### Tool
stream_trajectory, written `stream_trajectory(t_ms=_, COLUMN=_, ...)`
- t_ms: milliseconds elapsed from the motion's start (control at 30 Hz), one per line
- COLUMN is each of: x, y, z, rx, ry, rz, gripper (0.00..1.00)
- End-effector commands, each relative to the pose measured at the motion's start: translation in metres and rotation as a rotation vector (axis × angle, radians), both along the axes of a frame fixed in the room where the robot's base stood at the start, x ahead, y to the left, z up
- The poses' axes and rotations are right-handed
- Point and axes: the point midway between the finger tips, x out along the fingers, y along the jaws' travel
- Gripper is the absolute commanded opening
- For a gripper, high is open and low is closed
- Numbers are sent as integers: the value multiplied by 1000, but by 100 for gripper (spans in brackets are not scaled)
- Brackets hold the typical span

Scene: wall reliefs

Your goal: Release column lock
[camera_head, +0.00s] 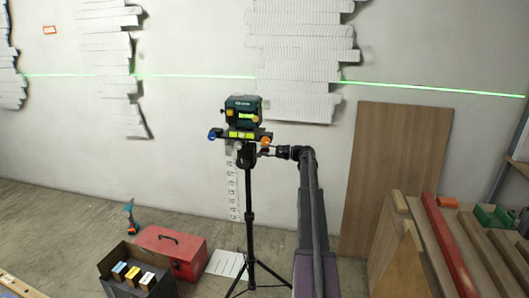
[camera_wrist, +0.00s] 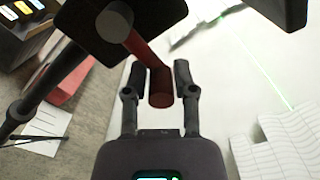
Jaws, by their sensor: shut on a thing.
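A green laser level (camera_head: 241,112) sits on a mount with green-yellow vials (camera_head: 241,134) on top of a black tripod (camera_head: 249,200). Blue and orange knobs are at the sides of the mount. In the wrist view, a red column lock handle (camera_wrist: 160,88) sticks out from a dark part of the tripod. My gripper (camera_wrist: 159,84) has one finger on each side of this handle and is shut on it. In the head view, my gripper (camera_head: 272,152) reaches the tripod head from the right, just below the orange knob (camera_head: 266,141). The handle is too small to make out there.
A green laser line (camera_head: 195,76) crosses the wall and its white reliefs (camera_head: 300,60). A brown board (camera_head: 395,180) leans at right, near stacked timber (camera_head: 450,240). A red toolbox (camera_head: 172,250), a black box (camera_head: 120,262) and a drill (camera_head: 129,217) are at lower left.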

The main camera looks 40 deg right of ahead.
Motion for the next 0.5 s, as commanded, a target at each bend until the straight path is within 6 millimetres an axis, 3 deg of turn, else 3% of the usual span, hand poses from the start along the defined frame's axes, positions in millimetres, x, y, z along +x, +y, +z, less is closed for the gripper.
stream_trajectory(t_ms=67, x=1, y=0, z=2, rx=7, ry=-4, rz=-1, gripper=0)
stream_trajectory(t_ms=100, x=1, y=0, z=2, rx=7, ry=-4, rz=-1, gripper=38)
stream_trajectory(t_ms=200, x=1, y=0, z=2, rx=7, ry=-4, rz=-1, gripper=62)
stream_trajectory(t_ms=500, x=0, y=-1, z=1, rx=4, ry=-2, rz=-1, gripper=62)
